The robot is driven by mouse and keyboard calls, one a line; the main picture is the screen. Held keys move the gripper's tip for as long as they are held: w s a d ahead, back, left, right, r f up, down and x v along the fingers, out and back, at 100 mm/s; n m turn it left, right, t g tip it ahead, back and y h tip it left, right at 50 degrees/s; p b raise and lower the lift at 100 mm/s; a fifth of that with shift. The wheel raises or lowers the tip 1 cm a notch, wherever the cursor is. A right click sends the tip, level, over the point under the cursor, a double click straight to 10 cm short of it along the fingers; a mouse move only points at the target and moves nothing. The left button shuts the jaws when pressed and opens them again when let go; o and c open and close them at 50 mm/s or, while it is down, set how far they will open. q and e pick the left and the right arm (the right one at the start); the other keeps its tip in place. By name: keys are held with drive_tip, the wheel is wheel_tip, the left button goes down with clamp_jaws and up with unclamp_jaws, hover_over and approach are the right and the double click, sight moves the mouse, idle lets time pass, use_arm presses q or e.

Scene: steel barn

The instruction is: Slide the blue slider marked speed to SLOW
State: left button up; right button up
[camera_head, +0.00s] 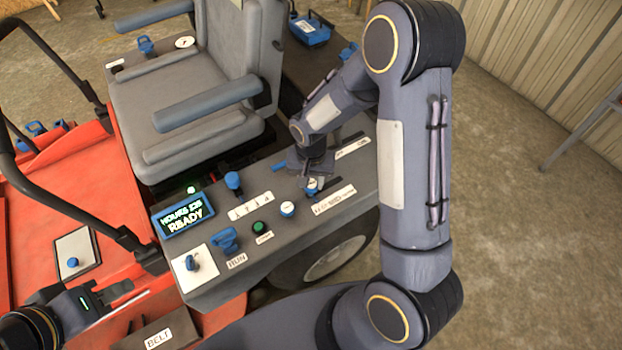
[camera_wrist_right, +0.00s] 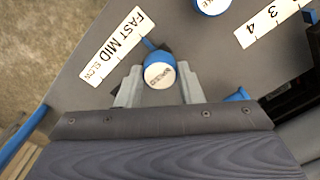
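The blue speed slider (camera_wrist_right: 160,75) has a round white cap with small lettering, seen in the right wrist view between the two pale fingers of my right gripper (camera_wrist_right: 160,88). The fingers lie close along both its sides; firm contact cannot be made out. Its white label (camera_wrist_right: 112,47) reads FAST, MID, SLOW, with SLOW at the lower left end. The track is largely hidden by the knob and fingers. In the head view, the slider (camera_head: 312,186) is just below my right gripper (camera_head: 317,168). My left gripper (camera_head: 105,298) is at the lower left, away from the console, its opening unclear.
The grey console (camera_head: 262,255) also carries a blue-capped lever (camera_head: 233,182), a white-topped knob (camera_head: 287,208), a green button (camera_head: 259,227), a blue RUN switch (camera_head: 225,240) and a READY display (camera_head: 184,215). A seat (camera_head: 205,90) stands behind. Open floor lies right.

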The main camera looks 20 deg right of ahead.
clamp_jaws()
hover_over(339, 179)
idle(0.3)
drive_tip(key=o, duration=0.6)
unclamp_jaws()
drive_tip(key=shift+r, duration=0.1)
wheel_tip(339, 179, up, 8)
drive_tip(key=shift+f, duration=0.15)
